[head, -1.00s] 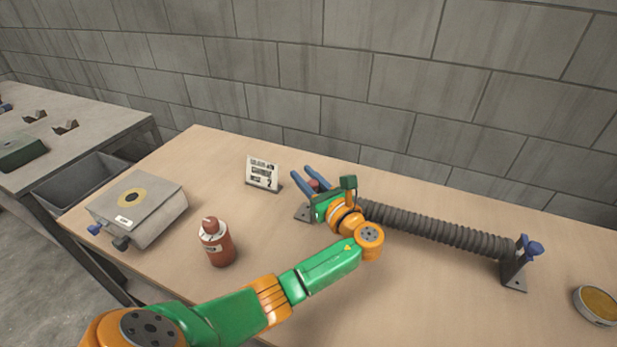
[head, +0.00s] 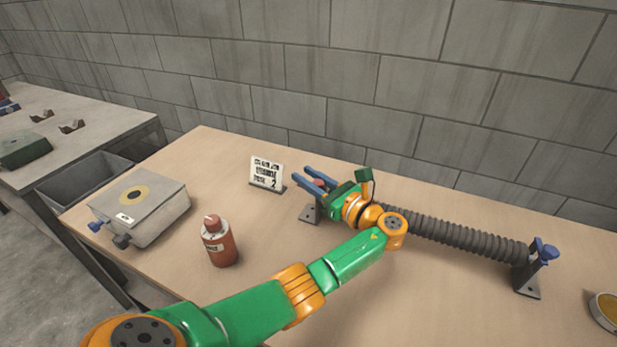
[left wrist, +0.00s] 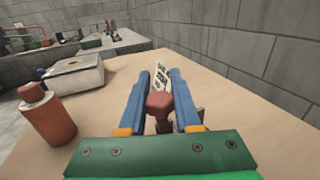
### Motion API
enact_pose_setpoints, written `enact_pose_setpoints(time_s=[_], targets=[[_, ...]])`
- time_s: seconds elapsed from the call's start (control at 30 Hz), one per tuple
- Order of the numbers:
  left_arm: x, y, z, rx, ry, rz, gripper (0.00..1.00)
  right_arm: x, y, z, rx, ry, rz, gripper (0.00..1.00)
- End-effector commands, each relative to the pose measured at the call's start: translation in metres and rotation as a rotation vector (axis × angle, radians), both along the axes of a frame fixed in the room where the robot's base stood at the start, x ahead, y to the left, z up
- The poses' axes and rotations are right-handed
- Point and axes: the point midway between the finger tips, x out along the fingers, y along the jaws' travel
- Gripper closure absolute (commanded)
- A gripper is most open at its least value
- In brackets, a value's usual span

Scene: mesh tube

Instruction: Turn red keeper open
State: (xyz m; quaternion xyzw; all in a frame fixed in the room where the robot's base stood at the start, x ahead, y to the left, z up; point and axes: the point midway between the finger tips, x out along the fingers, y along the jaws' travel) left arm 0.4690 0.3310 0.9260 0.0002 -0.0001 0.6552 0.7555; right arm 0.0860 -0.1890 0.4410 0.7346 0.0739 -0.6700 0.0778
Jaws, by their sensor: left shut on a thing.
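The red keeper (left wrist: 159,104) sits between the blue fingers of my left gripper (left wrist: 160,98) in the left wrist view. In the head view only a small red patch of the keeper (head: 319,183) shows between the fingers. My left gripper (head: 318,181) is shut on it, at the left end of the mesh tube. The dark ribbed tube (head: 460,236) runs right to a black bracket with a blue keeper (head: 546,252). The left bracket (head: 310,213) is partly hidden by my gripper. My right gripper is out of view.
A red-brown bottle (head: 219,246) stands left of my forearm. A grey box (head: 150,215) with a yellow disc lies farther left. A small printed sign (head: 266,173) stands behind the gripper. A round tin (head: 606,308) is at the right edge. The table front is clear.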

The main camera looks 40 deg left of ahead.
Motion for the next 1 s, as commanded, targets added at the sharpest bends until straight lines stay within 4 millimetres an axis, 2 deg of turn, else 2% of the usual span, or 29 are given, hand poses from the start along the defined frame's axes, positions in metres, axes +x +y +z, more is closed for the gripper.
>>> enact_pose_setpoints(time_s=[0.03, 0.1, 0.13, 0.47, 0.73, 0.83, 1.0], targets=[[0.000, 0.000, 0.001, 0.002, -0.001, -0.001, 0.63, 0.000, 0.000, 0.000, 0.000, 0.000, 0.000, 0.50], [0.000, 0.000, 0.001, 0.002, -0.001, -0.001, 0.44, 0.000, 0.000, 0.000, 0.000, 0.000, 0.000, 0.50], [0.000, 0.000, 0.001, 0.001, -0.001, -0.001, 0.39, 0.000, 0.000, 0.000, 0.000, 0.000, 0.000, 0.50], [0.000, -0.004, 0.000, 0.000, 0.000, -0.002, 0.39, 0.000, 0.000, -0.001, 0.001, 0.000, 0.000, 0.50], [-0.007, -0.058, -0.002, -0.001, -0.001, -0.004, 0.39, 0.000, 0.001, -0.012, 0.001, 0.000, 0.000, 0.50], [-0.009, -0.068, -0.001, 0.000, -0.001, -0.002, 0.39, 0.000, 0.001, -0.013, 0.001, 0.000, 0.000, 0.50], [-0.010, -0.070, 0.000, 0.001, -0.001, 0.000, 0.39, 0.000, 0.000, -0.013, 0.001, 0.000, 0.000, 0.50]])
